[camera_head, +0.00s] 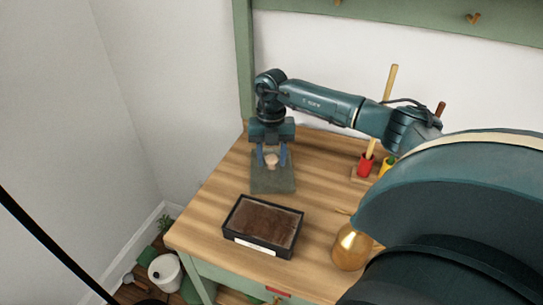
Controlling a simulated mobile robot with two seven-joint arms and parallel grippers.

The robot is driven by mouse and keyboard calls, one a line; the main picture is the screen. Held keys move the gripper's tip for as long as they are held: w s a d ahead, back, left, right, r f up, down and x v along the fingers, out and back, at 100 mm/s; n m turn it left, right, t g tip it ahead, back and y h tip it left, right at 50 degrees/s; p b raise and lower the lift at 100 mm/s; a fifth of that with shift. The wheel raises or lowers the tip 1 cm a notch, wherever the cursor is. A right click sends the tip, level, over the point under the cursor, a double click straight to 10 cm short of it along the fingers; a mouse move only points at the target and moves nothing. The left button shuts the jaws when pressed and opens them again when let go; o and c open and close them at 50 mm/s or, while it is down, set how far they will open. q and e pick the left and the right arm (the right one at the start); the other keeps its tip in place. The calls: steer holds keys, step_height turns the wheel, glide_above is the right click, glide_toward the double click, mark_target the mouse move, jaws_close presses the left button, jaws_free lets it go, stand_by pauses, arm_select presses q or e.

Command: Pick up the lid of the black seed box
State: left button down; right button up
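The black seed box (231,233) stands near the table's front edge, with brown soil inside and a white label on its front. Its top looks uncovered. A flat grey-green lid (272,184) with a pale round knob (271,161) lies behind the box, apparently on the tabletop. My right gripper (271,158) is over the lid's far part. Its two bluish fingers stand apart on either side of the knob, with what looks like a gap at each side. Whether the fingertips touch the lid cannot be told. My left gripper is not in view.
The wooden table (210,212) is clear left of the lid. An amber bottle (351,250) stands right of the box, partly behind my arm. Red (366,165) and yellow (386,166) holders stand farther back. A white watering can (165,272) is on the floor.

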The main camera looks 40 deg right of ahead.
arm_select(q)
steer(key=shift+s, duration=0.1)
arm_select(e)
steer(key=c, duration=0.7)
steer(key=shift+r, duration=0.15)
